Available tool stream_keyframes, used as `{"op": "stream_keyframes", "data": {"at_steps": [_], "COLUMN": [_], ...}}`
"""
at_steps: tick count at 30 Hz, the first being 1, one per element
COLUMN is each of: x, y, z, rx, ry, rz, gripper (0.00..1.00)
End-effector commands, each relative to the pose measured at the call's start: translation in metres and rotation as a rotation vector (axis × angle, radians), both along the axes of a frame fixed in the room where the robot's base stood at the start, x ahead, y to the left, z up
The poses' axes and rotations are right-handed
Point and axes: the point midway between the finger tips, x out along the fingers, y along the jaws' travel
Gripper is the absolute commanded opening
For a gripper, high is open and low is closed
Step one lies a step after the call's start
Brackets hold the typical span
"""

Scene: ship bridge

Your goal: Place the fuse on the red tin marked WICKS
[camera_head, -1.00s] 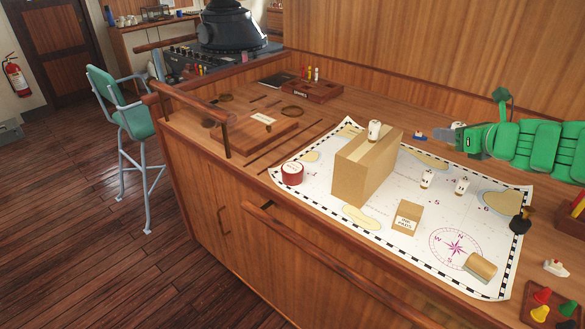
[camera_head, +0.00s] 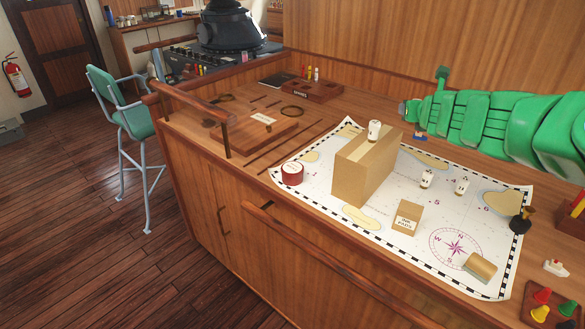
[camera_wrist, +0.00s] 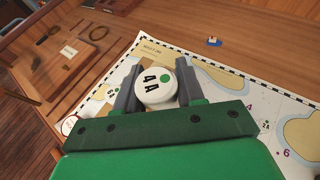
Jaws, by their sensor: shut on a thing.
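In the wrist view my gripper (camera_wrist: 158,88) is shut on a white fuse (camera_wrist: 156,86), whose end shows "4A" and a green dot. In the head view my gripper (camera_head: 405,109) is at the end of the green arm, raised behind and right of the cardboard box; the held fuse cannot be made out there. The red tin (camera_head: 292,173) stands on the chart's left edge, left of the box, with a pale top; its lettering is too small to read. My gripper is well to the right of it. A round pale top with a reddish rim (camera_wrist: 70,125) shows in the wrist view.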

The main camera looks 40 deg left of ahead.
Motion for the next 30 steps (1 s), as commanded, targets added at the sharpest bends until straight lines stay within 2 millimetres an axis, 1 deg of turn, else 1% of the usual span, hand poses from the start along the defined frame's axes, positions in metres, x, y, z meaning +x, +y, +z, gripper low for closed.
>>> {"op": "stream_keyframes", "data": {"at_steps": [8,14,16,23,30], "x": [-0.003,-0.009,-0.014,-0.03,-0.056], "y": [0.026,0.047,0.058,0.08,0.104], "z": [0.0,0.0,-0.001,0.0,0.001], "rx": [-0.004,-0.006,-0.005,-0.003,0.0], "ry": [-0.002,-0.003,-0.001,0.0,-0.001], "rz": [-0.085,-0.167,-0.2,-0.305,-0.416], "gripper": [0.08,0.08,0.08,0.08,0.08]}}
